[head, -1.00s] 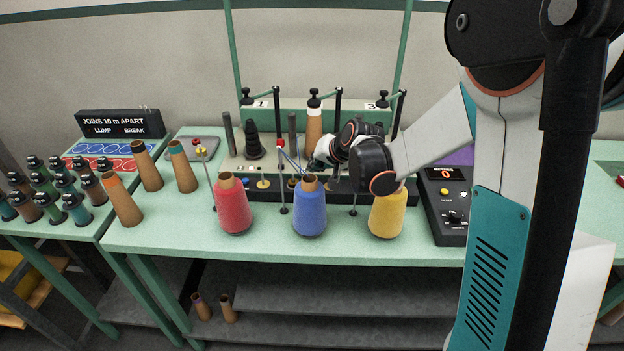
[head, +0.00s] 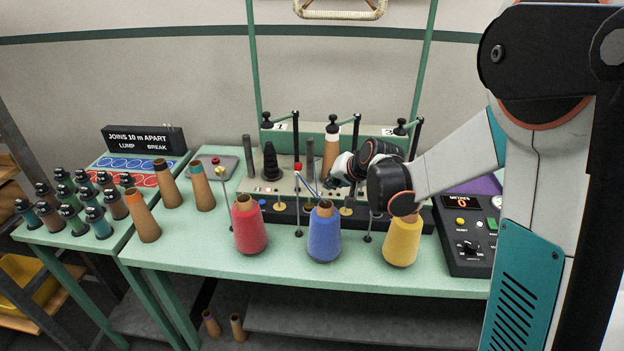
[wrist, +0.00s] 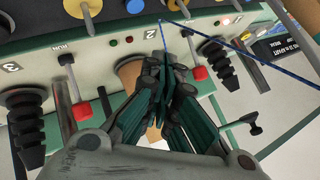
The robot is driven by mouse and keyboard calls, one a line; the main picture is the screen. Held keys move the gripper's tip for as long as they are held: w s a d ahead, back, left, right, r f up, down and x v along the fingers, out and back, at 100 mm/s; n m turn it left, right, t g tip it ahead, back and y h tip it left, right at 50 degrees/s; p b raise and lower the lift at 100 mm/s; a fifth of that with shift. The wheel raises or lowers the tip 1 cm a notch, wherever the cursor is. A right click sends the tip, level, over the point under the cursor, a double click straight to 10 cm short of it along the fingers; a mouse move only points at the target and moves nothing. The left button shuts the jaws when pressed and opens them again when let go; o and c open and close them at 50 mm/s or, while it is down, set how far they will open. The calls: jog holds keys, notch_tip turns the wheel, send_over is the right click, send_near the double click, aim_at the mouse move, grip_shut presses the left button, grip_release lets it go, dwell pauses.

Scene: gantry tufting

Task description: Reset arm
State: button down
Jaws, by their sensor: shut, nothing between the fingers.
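My gripper (head: 334,184) is above and just behind the blue yarn cone (head: 324,235), in front of the creel panel. In the wrist view its dark green fingers (wrist: 166,92) are closed together with nothing between them. A tan cone (wrist: 129,72) shows partly behind the fingers. A blue thread (wrist: 247,53) runs past the fingertips to the right and is not held. In the head view the thread is near the post by the blue cone. My arm reaches in from the right, over the yellow yarn cone (head: 402,240).
A red yarn cone (head: 249,226) stands left of the blue one. Several brown tubes (head: 143,217) and small bobbins (head: 72,214) stand further left. A control box (head: 467,245) is to the right. Thin posts rise among the cones. The front table strip is clear.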

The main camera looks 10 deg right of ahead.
jog(key=s+a+r+n+g+h, duration=0.1)
jog(key=s+r, duration=0.4)
jog(key=s, duration=0.4)
jog(key=s+a+r+n, duration=0.1)
jog(key=s+r+n, duration=0.1)
jog(key=s+r, duration=0.5)
jog(key=s+d+f+n+h, duration=0.1)
jog(key=s+f+n, duration=0.1)
jog(key=s, duration=1.6)
jog(key=shift+f+g+h, duration=0.3)
jog(key=shift+f+h, duration=0.1)
jog(key=shift+f, duration=0.2)
jog(key=shift+w+r, duration=0.1)
